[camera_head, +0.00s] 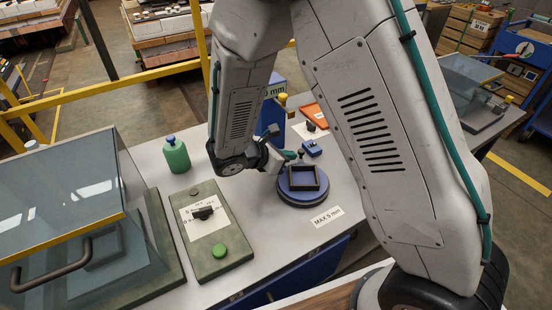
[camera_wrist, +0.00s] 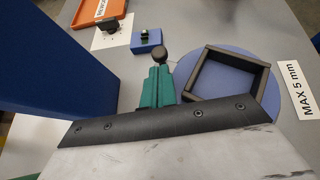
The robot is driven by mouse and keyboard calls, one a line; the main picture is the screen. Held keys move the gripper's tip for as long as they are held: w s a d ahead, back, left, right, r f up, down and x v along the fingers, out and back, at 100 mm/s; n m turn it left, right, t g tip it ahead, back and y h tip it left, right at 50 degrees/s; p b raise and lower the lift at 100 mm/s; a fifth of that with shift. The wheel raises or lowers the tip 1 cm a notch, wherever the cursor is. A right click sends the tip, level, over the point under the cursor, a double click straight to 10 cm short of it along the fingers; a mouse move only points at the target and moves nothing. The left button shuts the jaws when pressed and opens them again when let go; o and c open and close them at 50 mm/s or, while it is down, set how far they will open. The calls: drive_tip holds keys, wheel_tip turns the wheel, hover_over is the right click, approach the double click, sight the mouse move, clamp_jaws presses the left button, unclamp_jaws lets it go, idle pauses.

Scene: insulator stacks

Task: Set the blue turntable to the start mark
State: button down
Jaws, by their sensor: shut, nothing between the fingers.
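The blue turntable (camera_head: 303,203) is a low round disc on the grey table, with a dark square frame (camera_head: 318,177) on top. It also shows in the wrist view (camera_wrist: 268,103), right of my fingers. My gripper (camera_head: 289,155) is at the turntable's far left edge; its teal fingers (camera_wrist: 158,82) are closed together and hold nothing. A dark round knob (camera_wrist: 163,57) shows just beyond the fingertips, close to them; I cannot tell whether they touch. I cannot make out a start mark.
A blue column (camera_head: 271,110) stands behind my gripper. Beyond the turntable are a small blue block (camera_head: 312,148) and an orange tray (camera_head: 314,112). A green bottle (camera_head: 176,155), a switch panel (camera_head: 214,255) and a clear-lidded box (camera_head: 70,210) are left. A "MAX 5 mm" label (camera_head: 327,217) lies in front.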

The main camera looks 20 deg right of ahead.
drive_tip(key=shift+w+d, duration=0.1)
drive_tip(key=shift+d, duration=0.25)
drive_tip(key=shift+d, duration=0.1)
